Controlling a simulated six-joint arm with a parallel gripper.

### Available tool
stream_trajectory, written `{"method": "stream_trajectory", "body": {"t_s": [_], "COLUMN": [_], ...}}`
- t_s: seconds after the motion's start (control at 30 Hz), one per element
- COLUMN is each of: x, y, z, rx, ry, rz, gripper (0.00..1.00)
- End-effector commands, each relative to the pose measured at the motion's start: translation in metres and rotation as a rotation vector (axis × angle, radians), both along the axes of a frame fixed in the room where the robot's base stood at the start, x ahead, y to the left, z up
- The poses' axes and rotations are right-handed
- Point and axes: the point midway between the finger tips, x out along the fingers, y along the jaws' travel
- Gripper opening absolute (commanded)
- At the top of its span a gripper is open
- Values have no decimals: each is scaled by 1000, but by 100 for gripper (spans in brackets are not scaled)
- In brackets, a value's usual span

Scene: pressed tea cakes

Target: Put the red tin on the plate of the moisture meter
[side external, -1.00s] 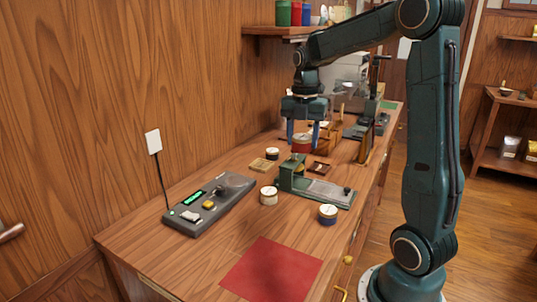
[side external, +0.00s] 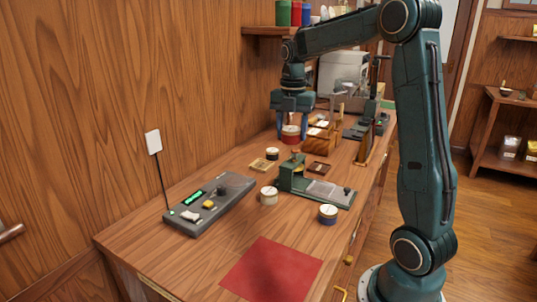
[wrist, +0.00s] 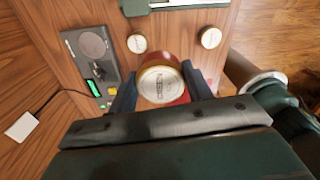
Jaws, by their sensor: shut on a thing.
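The red tin (side external: 291,134) has a pale lid and is held upright between the fingers of my gripper (side external: 291,132), near the wall side of the bench. In the wrist view its lettered lid (wrist: 160,85) sits between the fingertips. I cannot tell its exact height above the bench. The moisture meter (side external: 232,196) is a dark grey slab with a green display, left and nearer the camera than the tin. In the wrist view its round grey plate (wrist: 91,43) looks empty. My gripper is well apart from the meter.
A wooden rack (side external: 321,138) is close right of the held tin. A red mat (side external: 271,270) lies in front.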

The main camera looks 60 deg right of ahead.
Motion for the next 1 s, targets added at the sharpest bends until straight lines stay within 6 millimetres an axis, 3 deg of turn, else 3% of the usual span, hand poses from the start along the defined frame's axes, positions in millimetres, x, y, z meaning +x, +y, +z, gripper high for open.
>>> {"method": "stream_trajectory", "body": {"t_s": [0.47,1.0], "x": [85,165], "y": [-10,1], "z": [18,24], "rx": [-1,0], "ry": [0,0], "rz": [17,37], "gripper": [26,26]}}
